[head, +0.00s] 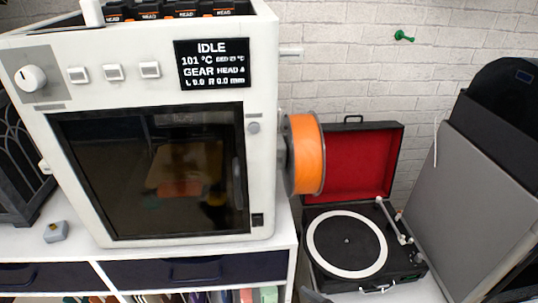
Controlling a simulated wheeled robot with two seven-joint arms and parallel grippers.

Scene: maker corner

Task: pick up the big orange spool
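The big orange spool (308,154) hangs upright on the right side of the white 3D printer (262,90) in the head view. Its orange filament sits between grey flanges, and its holder is mostly hidden behind it. Neither of my grippers can be made out in the head view. A small grey sliver shows at the bottom edge below the spool, too cut off to identify.
An open record player (318,277) with a red-lined lid stands right of the spool, close below it. A large grey and black object (472,190) fills the far right. The printer stands on a white cabinet (285,228). A small grey-blue block (55,232) lies left.

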